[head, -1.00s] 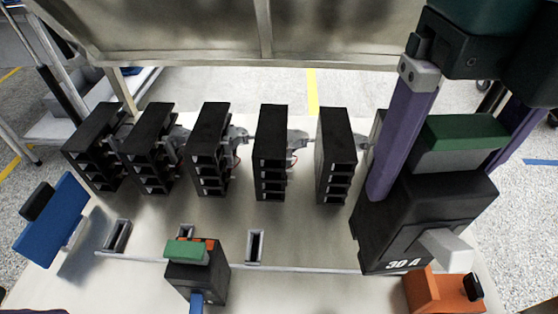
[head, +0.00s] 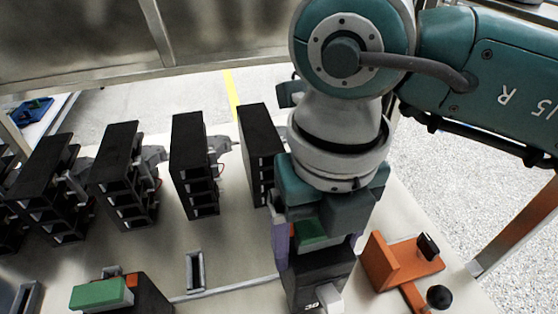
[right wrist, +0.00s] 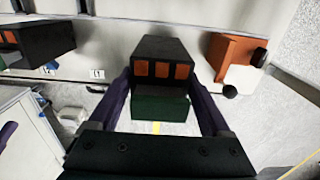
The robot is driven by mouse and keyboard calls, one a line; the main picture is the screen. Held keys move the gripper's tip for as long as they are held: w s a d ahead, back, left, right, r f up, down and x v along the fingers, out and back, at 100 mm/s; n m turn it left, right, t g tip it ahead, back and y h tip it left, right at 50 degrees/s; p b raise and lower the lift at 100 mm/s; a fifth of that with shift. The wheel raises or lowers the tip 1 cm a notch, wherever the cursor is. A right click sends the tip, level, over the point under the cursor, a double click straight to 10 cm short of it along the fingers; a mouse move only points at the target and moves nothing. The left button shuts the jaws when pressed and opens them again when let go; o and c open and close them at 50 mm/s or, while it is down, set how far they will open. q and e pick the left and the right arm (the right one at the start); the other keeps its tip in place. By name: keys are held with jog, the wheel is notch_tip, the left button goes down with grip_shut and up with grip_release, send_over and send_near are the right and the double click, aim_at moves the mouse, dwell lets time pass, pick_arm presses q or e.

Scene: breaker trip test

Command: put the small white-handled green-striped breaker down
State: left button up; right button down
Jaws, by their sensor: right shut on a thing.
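The black breaker (head: 318,275) has a green stripe (head: 312,234), a white handle (head: 328,298) and a white "30" on its front. My right gripper (head: 316,243) is shut on it from above, with purple fingers on its two sides. In the right wrist view the breaker (right wrist: 160,48) shows three orange squares and its green stripe (right wrist: 160,108) between the fingers. It is at the front right of the pale table; I cannot tell whether its base touches the surface. My left gripper is not in view.
An orange bracket (head: 388,262) with black knobs stands just right of the held breaker. Another green-topped black breaker (head: 152,297) stands at the front left. A row of black slotted blocks (head: 193,165) stands behind. An empty slot (head: 195,271) lies between the two breakers.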

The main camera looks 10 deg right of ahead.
notch_tip(320, 180, down, 4)
jog(key=shift+f+b, duration=0.15)
jog(key=shift+b, duration=0.5)
jog(key=shift+f, duration=0.35)
